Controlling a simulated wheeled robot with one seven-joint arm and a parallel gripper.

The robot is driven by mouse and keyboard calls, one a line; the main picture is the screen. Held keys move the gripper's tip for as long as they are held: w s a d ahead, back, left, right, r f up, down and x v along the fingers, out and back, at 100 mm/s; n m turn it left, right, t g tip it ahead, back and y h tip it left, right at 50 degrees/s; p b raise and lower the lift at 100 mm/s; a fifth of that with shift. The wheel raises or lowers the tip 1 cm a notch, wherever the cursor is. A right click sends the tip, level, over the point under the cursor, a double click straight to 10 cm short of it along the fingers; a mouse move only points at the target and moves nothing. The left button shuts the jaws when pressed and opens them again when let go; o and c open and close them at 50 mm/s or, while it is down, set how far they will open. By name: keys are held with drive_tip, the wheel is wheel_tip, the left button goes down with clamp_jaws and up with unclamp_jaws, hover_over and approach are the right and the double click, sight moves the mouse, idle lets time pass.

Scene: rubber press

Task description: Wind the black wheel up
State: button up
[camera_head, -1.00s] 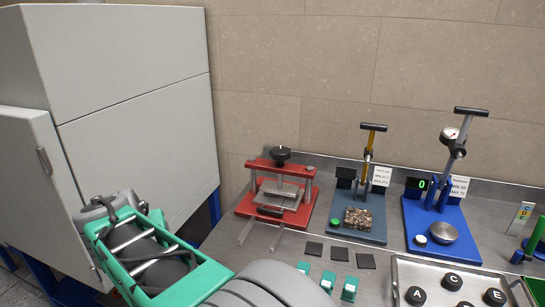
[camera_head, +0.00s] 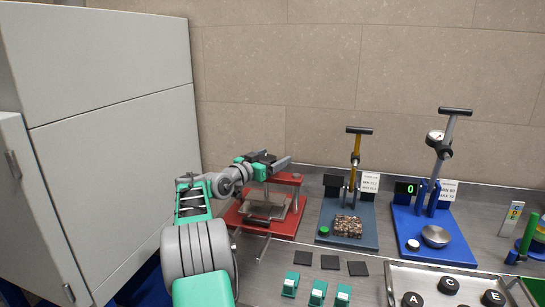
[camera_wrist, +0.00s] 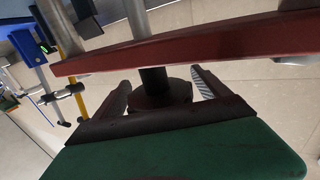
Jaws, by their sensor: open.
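The red press (camera_head: 285,222) stands at the left end of the bench, with a grey plate in its frame. My gripper (camera_head: 270,161) is over its top beam and largely covers the black wheel in the head view. In the wrist view the black wheel (camera_wrist: 162,92) sits on a dark stem by the red crossbar (camera_wrist: 190,42). My gripper (camera_wrist: 163,90) is open there, with one finger on each side of the wheel. A gap shows at each side; I cannot tell whether either finger touches it.
Right of the press stand a grey-blue stand (camera_head: 362,232) with a yellow lever and a blue gauge stand (camera_head: 405,222). Black squares (camera_head: 330,262) and green-and-white pieces (camera_head: 318,292) lie in front. A tray (camera_head: 395,285) is at front right, a grey cabinet (camera_head: 110,80) at left.

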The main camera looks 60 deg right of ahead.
drive_tip(key=shift+d, duration=0.1)
drive_tip(key=c, duration=1.4)
